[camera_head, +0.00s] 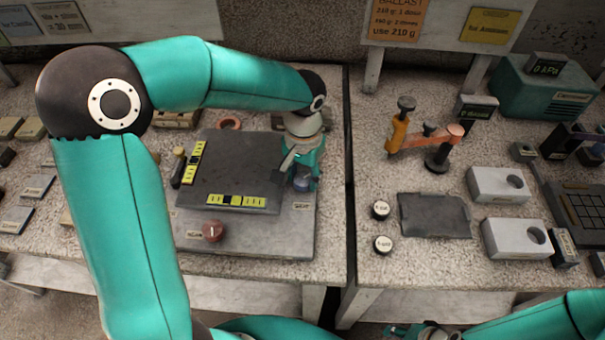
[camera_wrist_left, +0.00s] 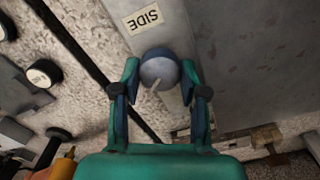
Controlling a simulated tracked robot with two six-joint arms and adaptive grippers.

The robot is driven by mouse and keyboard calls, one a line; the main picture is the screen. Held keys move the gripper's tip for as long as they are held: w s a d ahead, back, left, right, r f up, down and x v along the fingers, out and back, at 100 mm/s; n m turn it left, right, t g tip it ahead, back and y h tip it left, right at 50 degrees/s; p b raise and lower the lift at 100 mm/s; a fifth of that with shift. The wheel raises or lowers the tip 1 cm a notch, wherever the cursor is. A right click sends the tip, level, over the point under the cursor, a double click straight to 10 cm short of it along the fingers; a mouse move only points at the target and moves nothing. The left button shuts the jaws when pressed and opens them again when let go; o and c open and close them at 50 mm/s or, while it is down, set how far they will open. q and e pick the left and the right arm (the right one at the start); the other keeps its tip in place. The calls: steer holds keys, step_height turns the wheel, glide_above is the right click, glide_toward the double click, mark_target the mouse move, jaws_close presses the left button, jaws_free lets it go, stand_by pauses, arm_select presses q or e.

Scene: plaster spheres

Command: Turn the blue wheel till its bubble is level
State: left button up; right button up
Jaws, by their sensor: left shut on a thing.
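The blue wheel (camera_head: 301,184) sits at the right side of a levelling plate (camera_head: 235,165), partly hidden by my left gripper (camera_head: 304,163). In the left wrist view the wheel (camera_wrist_left: 158,70) is between the two fingers of the left gripper (camera_wrist_left: 160,82), which is shut on it. A pale pointer mark shows on the wheel, and a SIDE label (camera_wrist_left: 141,18) lies beside it. A yellow vial (camera_head: 195,162) runs along the plate's left edge and another yellow vial (camera_head: 236,201) along its front edge. Their dark middles show, but I cannot read either bubble exactly. My right gripper (camera_head: 422,331) is cut off at the bottom edge.
A red wheel (camera_head: 212,231) stands in front of the plate. The bench front by the gap is clear.

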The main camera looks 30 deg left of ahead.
arm_select(q)
steer(key=m, duration=0.4)
steer(key=shift+m, duration=0.3)
steer(key=m+p, duration=0.1)
steer(key=m, duration=0.2)
steer(key=shift+m, duration=0.3)
steer(key=m, duration=0.3)
steer(key=shift+r+m+p, duration=0.1)
steer(key=shift+m+p, duration=0.2)
steer(key=shift+p, duration=0.05)
steer(key=m+p, duration=0.1)
steer(key=m, duration=0.2)
steer(key=shift+m, duration=0.3)
steer(key=m+p, duration=0.1)
steer(key=m, duration=0.2)
steer(key=shift+m, duration=0.4)
steer(key=m+p, duration=0.1)
steer(key=m, duration=0.2)
steer(key=shift+m+p, duration=0.3)
steer(key=shift+p, duration=0.1)
steer(key=m+p, duration=0.1)
steer(key=m, duration=0.2)
steer(key=shift+p, duration=0.4)
steer(key=shift+m+p, duration=0.75)
steer(key=shift+m, duration=1.05)
